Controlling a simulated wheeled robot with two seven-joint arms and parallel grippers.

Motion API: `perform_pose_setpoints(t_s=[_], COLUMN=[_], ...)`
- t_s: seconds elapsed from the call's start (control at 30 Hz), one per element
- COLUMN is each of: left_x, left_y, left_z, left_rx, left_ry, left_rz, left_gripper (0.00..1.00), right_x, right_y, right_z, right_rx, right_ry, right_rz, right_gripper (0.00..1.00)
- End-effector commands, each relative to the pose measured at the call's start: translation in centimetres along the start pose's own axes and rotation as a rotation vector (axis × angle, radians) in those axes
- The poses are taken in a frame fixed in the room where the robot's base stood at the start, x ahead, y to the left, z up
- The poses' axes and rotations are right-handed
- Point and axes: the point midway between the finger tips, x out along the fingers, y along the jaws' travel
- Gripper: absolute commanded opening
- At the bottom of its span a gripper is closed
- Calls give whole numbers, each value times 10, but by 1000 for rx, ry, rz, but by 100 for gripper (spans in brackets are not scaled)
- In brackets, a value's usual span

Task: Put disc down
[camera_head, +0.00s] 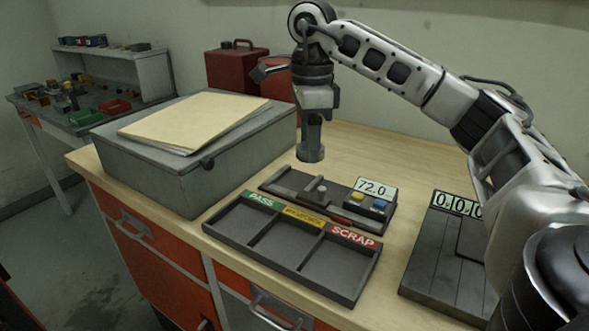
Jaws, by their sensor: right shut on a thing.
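My right gripper (312,128) hangs down above the back of the workbench and is shut on a grey round piece, the disc (311,153), at its lower end. The fingers are small and partly merge with the piece. The disc is in the air, behind and above the dark measuring fixture (280,183) with the 72.0 display. A dark sorting tray (240,247) lies in front, with compartments labelled PASS, a yellow middle label too small to read, and SCRAP. All its compartments look empty. My left gripper is not in view.
A grey metal box (145,172) with papers (195,118) on top stands at the left of the bench. A dark device (430,255) with a zero display lies at the right, near my right arm. Red containers (240,70) stand behind. Bare wood shows between the fixtures.

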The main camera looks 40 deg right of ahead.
Motion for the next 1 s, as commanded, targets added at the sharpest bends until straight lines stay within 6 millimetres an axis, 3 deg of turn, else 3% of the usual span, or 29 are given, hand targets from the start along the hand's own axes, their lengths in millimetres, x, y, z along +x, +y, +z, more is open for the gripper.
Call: perform_pose_setpoints(t_s=[0.1,0.4,0.8,1.0], left_x=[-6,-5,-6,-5], left_y=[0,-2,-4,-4], left_z=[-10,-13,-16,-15], left_rx=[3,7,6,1], left_ry=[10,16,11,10], left_rz=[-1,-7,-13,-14], left_gripper=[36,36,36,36], right_x=[12,56,95,97], right_y=[-27,-62,-70,-70], right_z=[5,12,12,13], right_rx=[2,0,-1,0], right_ry=[1,-1,-1,-2], right_rz=[3,-1,-1,-3], right_gripper=[14,14,14,14])
